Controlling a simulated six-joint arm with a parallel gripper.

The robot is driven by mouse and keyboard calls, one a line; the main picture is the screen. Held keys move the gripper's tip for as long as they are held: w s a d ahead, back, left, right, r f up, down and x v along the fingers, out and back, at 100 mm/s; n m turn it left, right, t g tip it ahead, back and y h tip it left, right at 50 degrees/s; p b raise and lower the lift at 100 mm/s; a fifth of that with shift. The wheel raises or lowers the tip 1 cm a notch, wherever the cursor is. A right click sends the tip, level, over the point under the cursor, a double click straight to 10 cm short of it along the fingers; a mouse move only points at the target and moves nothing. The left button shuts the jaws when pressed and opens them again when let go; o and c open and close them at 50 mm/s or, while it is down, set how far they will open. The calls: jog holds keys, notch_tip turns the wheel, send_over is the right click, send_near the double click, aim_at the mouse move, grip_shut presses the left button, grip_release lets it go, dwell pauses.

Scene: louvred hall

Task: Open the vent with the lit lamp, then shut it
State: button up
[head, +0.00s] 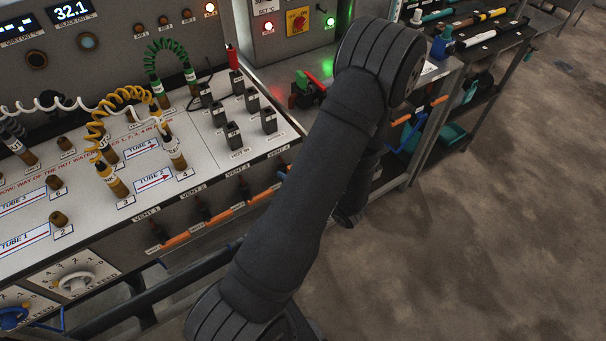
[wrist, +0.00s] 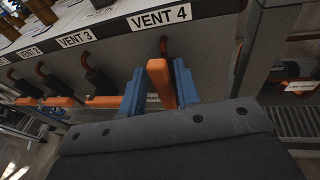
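The rightmost lamp (head: 210,8) in a row of small lamps on the panel glows; the others in that row are dark. The VENT 4 label (wrist: 160,18) sits above an orange handle (wrist: 160,80) in the wrist view. My gripper (wrist: 160,88) has its blue fingers on either side of this handle, close against it, and looks shut on it. This handle points out towards the wrist camera, while the neighbouring orange handle (wrist: 108,101) under VENT 3 lies sideways along the front. In the head view my arm hides the gripper and the VENT 4 handle.
More orange handles (head: 175,240) lie along the bench front under VENT 1 to 3. Black switches (head: 233,134) and coiled hoses (head: 104,118) stand on the bench top. A tool cart (head: 470,48) stands at the right. The floor (head: 500,200) beyond is clear.

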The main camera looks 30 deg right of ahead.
jog(key=shift+o, duration=1.1)
jog(key=s, duration=0.7)
jog(key=shift+d+r, duration=0.45)
jog(key=v, duration=1.7)
jog(key=shift+s, duration=0.2)
jog(key=x, duration=1.7)
jog(key=shift+w, duration=0.2)
